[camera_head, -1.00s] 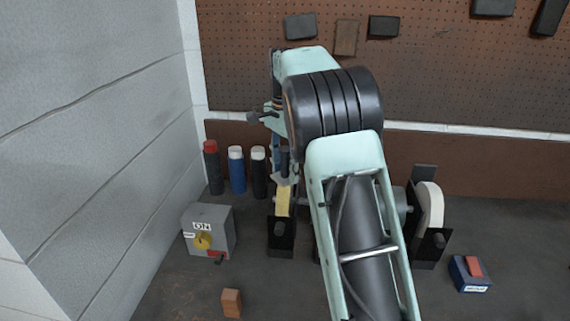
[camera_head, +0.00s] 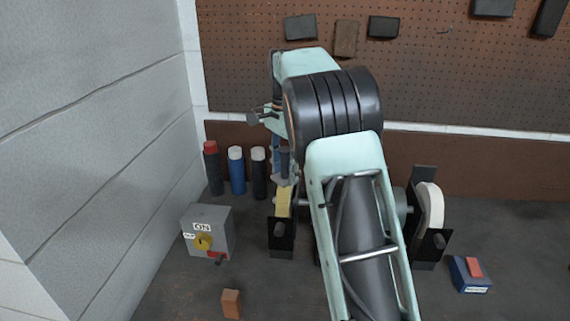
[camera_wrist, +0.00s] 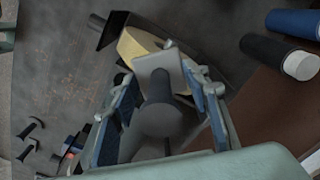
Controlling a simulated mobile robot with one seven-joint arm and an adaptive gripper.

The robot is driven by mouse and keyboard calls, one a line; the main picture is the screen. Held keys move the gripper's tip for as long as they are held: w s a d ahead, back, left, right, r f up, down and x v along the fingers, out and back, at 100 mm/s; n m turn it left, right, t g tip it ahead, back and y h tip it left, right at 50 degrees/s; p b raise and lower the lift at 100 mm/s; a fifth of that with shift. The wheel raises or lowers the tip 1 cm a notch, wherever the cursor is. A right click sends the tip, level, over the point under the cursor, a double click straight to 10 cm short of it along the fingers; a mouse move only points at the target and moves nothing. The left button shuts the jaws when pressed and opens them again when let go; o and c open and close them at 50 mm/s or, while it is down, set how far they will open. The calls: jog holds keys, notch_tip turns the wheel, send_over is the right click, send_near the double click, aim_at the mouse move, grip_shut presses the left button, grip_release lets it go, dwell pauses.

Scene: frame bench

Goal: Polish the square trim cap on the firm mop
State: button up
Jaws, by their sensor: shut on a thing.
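My gripper (camera_wrist: 160,90) is shut on the square trim cap (camera_wrist: 160,66), a grey square plate with a dark round stem between my blue-padded fingers. A yellow polishing mop (camera_wrist: 131,43) is right behind the plate in the wrist view; the plate overlaps its edge, and I cannot tell whether they touch. In the head view the yellow mop (camera_head: 283,203) is on the left end of the bench polisher, just below the cap. A white mop (camera_head: 431,206) is on the right end. My arm hides the middle of the polisher. No visible label tells which mop is firm.
A grey switch box (camera_head: 207,231) reading ON stands left. A brown block (camera_head: 231,303) lies at the front, and a blue box with a red bar (camera_head: 470,274) at the right.

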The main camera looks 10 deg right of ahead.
jog(key=shift+r, duration=0.1)
jog(key=shift+r+p, duration=1)
jog(key=shift+p, duration=0.1)
jog(key=shift+f+b, duration=0.35)
jog(key=shift+f, duration=0.6)
dwell(1.4)
jog(key=shift+r+p, duration=0.55)
jog(key=shift+r, duration=0.35)
jog(key=shift+f+b, duration=0.45)
jog(key=shift+f, duration=0.6)
jog(key=shift+r, duration=0.1)
dwell(1.2)
jog(key=shift+r+p, duration=0.45)
jog(key=shift+r, duration=0.5)
